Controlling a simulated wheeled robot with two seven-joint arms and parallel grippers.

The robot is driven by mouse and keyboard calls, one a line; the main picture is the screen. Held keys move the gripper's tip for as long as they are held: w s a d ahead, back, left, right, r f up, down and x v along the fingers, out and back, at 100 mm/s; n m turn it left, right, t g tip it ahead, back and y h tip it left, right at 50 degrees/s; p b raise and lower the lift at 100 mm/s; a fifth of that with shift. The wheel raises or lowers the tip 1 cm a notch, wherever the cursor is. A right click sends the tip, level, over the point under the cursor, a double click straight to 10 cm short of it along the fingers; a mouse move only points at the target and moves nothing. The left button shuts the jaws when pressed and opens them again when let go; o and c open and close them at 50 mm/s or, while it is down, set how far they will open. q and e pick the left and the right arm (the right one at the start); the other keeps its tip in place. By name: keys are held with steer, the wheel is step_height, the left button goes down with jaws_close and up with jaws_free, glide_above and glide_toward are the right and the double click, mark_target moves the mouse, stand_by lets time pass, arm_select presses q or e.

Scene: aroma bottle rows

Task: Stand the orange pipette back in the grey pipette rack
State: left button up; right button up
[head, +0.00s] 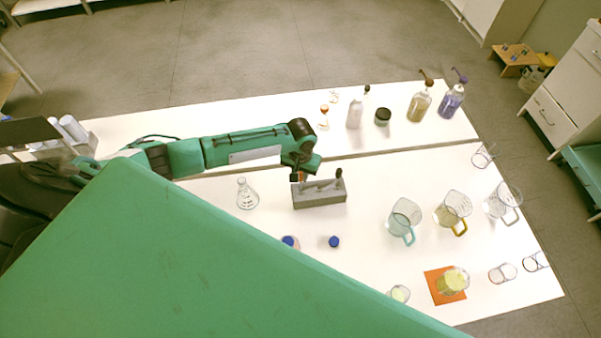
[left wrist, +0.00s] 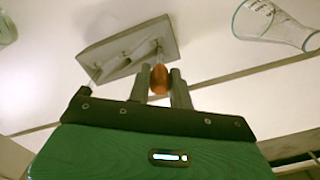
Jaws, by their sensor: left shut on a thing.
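The grey pipette rack (head: 320,201) stands on the white table in front of my left arm. In the left wrist view the rack (left wrist: 118,48) shows at upper left, just beyond the fingers. My left gripper (head: 299,176) is over the rack's left end, shut on the orange pipette. The pipette's orange end (left wrist: 158,79) shows between the two fingers in the left wrist view. Its lower part is hard to make out, so I cannot tell whether it is inside the rack. A dark-topped pipette (head: 339,174) stands at the rack's right end. My right gripper is out of view.
A conical flask (head: 247,195) stands left of the rack. A blue cap (head: 334,242) lies in front of it. Measuring jugs (head: 404,219) stand to the right, and a beaker on an orange mat (head: 437,293) is nearer. Several bottles (head: 355,108) stand along the back table.

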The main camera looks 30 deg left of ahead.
arm_select(q)
steer(key=shift+f, duration=0.7)
steer(key=shift+f+b, duration=0.15)
steer(key=shift+b, duration=0.15)
steer(key=o, duration=0.7)
step_height(320, 180, up, 3)
steer(key=p, duration=0.3)
steer(key=shift+f, duration=0.1)
steer(key=shift+r, duration=1.1)
